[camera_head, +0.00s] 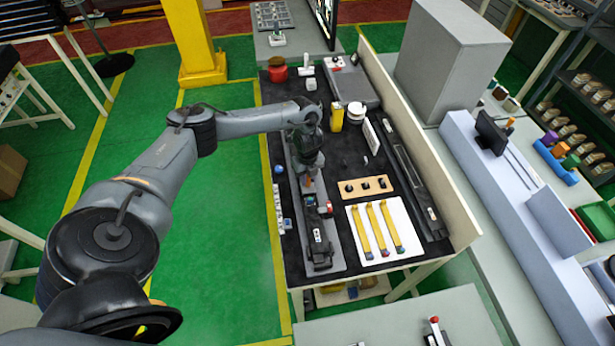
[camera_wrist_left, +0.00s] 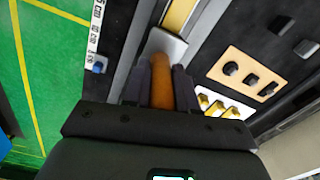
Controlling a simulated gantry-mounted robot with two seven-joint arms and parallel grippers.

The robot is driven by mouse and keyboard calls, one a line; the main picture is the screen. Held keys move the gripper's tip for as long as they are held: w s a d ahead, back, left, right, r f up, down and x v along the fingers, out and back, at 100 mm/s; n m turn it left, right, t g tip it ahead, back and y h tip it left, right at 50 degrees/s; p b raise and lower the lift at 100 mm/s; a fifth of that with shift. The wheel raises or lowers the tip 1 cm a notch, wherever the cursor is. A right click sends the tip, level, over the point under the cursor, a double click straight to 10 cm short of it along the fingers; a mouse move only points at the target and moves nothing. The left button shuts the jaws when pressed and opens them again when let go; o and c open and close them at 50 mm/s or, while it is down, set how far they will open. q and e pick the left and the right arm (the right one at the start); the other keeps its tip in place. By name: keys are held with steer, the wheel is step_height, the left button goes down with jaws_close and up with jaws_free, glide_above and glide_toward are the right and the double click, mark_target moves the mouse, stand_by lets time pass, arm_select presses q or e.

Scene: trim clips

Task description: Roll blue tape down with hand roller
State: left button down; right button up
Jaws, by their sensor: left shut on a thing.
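My left gripper (camera_head: 310,183) is over the long grey rail (camera_head: 335,262) on the black table. In the left wrist view its two dark fingers (camera_wrist_left: 162,88) are shut on the orange handle of the hand roller (camera_wrist_left: 250,80). The roller's pale grey head (camera_wrist_left: 165,45) points away from the fingers, over a yellow strip (camera_wrist_left: 180,14) along the rail; I cannot tell whether they touch. Three yellow strips with coloured ends, one bluish (camera_head: 368,255), lie on a white board (camera_head: 356,229). I cannot tell which piece is the blue tape. My right gripper is out of view.
A tan block with black clips (camera_head: 366,187) lies right of the rail. A dark long tray (camera_head: 412,182) runs along the table's right side, by a pale upright panel (camera_head: 430,170). A yellow container (camera_head: 337,117) and white rolls (camera_head: 356,111) stand farther back.

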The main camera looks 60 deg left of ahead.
arm_select(q)
steer(key=shift+a+f, duration=0.1)
steer(key=shift+f, duration=0.1)
stand_by(0.3)
steer(key=shift+a+b, duration=0.1)
steer(key=shift+b, duration=0.2)
steer(key=shift+w+a+b, duration=0.3)
steer(key=shift+a+b, duration=0.35)
steer(key=shift+a, duration=0.15)
steer(key=shift+w+a+b, duration=0.3)
steer(key=shift+a+b, duration=0.35)
steer(key=shift+a, duration=0.1)
steer(key=shift+w+a+f+b, duration=0.1)
steer(key=shift+w+a+b, duration=0.15)
steer(key=shift+a+b, duration=0.55)
steer(key=shift+w+a+b, duration=0.25)
steer(key=shift+a+b, duration=0.55)
steer(key=shift+w+a+b, duration=0.25)
steer(key=shift+a+b, duration=0.5)
